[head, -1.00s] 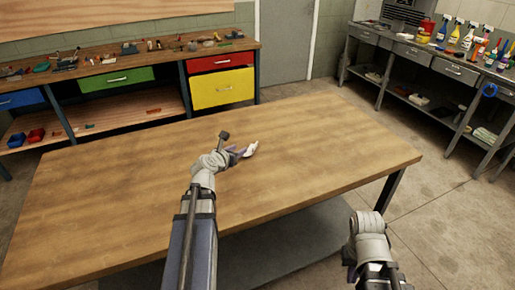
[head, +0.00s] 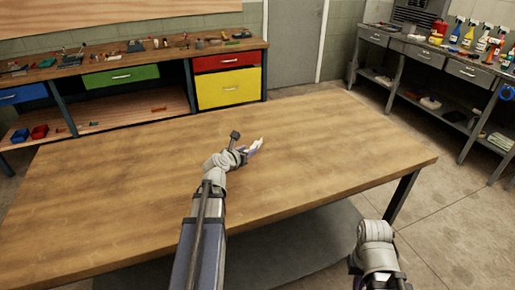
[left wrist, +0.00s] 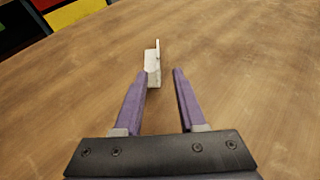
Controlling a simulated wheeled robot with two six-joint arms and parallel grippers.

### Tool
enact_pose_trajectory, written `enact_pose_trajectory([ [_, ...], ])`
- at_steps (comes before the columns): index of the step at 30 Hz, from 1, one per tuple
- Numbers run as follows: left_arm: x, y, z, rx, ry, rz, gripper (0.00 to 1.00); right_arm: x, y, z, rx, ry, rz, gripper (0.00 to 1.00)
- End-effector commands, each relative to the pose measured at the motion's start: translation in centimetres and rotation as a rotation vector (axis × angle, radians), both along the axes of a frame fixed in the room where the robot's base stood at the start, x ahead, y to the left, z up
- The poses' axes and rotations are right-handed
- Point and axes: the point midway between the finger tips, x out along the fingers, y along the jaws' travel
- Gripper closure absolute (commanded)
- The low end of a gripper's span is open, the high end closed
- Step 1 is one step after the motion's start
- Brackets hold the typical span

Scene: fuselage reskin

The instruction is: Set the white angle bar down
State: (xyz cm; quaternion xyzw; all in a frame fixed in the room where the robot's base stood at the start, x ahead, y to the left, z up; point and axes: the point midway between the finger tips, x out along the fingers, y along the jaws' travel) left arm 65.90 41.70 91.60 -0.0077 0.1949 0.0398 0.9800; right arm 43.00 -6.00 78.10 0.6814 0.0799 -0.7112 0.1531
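The white angle bar (head: 257,144) is small and pale and is over the middle of the wooden table (head: 110,205). In the left wrist view the white angle bar (left wrist: 152,64) shows its L-shaped profile just beyond and beside the tip of the left-hand purple finger. My left gripper (head: 250,149) is close to the bar. In the left wrist view my left gripper (left wrist: 161,72) has its fingers apart, with bare table between them. I cannot tell whether the finger touches the bar. My right arm is at the lower right of the head view; its gripper fingers do not show.
The tabletop around the bar is clear. A workbench with tools and a yellow drawer (head: 228,88) stands behind at the left. A grey bench (head: 425,54) with spray bottles stands at the back right. The floor is free to the right.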

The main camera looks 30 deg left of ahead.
Motion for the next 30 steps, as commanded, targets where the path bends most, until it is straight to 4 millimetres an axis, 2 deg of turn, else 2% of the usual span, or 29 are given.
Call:
enact_pose_trajectory([
  [1, 1.2, 0.2, -0.8, 0.001, 0.0, -0.001, 0.6, 0.0, 0.0, -0.8, 0.0, 0.0, 0.0, 1.0],
  [6, 3.5, 0.4, -1.7, 0.0, 0.0, -0.001, 0.6, 0.0, 0.0, -1.7, 0.0, 0.0, 0.0, 1.0],
  [14, 4.0, 0.4, -1.8, 0.0, 0.0, 0.0, 0.6, 0.0, 0.0, -1.8, 0.0, 0.0, 0.0, 1.0],
  [24, 8.0, 1.0, -4.0, 0.0, 0.001, -0.001, 0.6, 0.0, 0.0, -3.9, 0.0, 0.0, 0.0, 1.0],
  [30, 8.3, 1.0, -3.9, 0.0, 0.001, 0.0, 0.6, 0.0, 0.0, -3.9, 0.0, 0.0, 0.0, 1.0],
])
